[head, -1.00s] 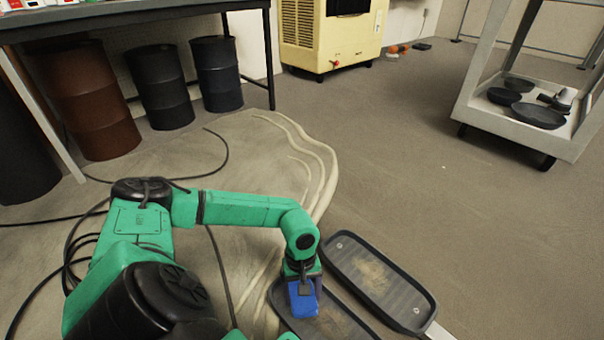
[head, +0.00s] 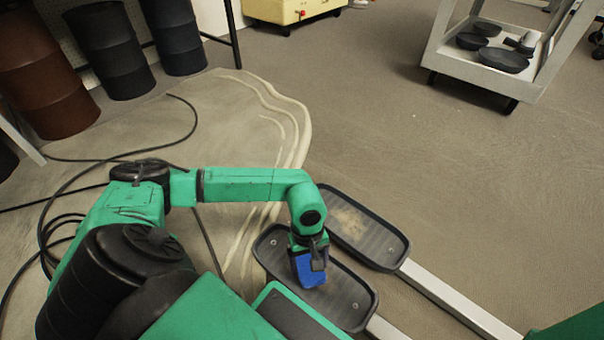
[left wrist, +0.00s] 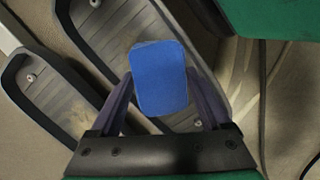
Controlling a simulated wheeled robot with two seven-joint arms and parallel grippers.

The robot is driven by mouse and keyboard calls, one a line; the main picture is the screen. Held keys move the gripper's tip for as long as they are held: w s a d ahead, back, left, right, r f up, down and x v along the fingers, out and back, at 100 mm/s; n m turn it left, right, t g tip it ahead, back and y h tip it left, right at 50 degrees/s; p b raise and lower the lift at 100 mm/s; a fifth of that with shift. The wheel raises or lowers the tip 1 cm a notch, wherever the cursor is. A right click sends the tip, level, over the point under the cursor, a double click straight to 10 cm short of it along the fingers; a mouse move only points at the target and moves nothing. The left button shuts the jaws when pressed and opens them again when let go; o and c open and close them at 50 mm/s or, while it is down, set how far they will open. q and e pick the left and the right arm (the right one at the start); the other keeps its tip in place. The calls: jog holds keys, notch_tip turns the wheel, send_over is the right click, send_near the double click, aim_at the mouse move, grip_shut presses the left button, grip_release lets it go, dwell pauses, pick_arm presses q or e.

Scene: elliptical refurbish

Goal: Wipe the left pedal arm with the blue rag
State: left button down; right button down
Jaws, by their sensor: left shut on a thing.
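The blue rag (head: 308,270) is a flat, rounded block held in my left gripper (head: 308,248). In the left wrist view the rag (left wrist: 160,78) sits between the two fingers of the left gripper (left wrist: 160,85). The left pedal (head: 345,300) is a dark grey, ribbed, rimmed tray on a pale metal arm (head: 385,329). The rag is over the middle of this pedal; I cannot tell whether it touches. It hides part of the surface. The left wrist view also shows this pedal (left wrist: 115,30) beneath the rag. My right gripper is out of view.
The other pedal (head: 385,243), with a tan dirt patch (head: 350,220), lies close on the right on its own pale arm (head: 455,298). A white cart (head: 475,65) with dark pans stands far right. Black cables lie on the floor at left. Drums (head: 105,45) stand behind.

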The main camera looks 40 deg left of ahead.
pick_arm(q)
jog(key=shift+s+d+r+b, duration=0.1)
jog(key=shift+d+b, duration=0.05)
jog(key=shift+d, duration=2.05)
jog(key=shift+s+d+r+b, duration=0.1)
jog(key=shift+d+b, duration=0.05)
jog(key=shift+d, duration=2.05)
notch_tip(320, 180, up, 6)
jog(key=p, duration=0.4)
jog(key=shift+p, duration=0.3)
notch_tip(320, 180, up, 3)
jog(key=shift+r+p, duration=0.1)
jog(key=shift+p, duration=1.05)
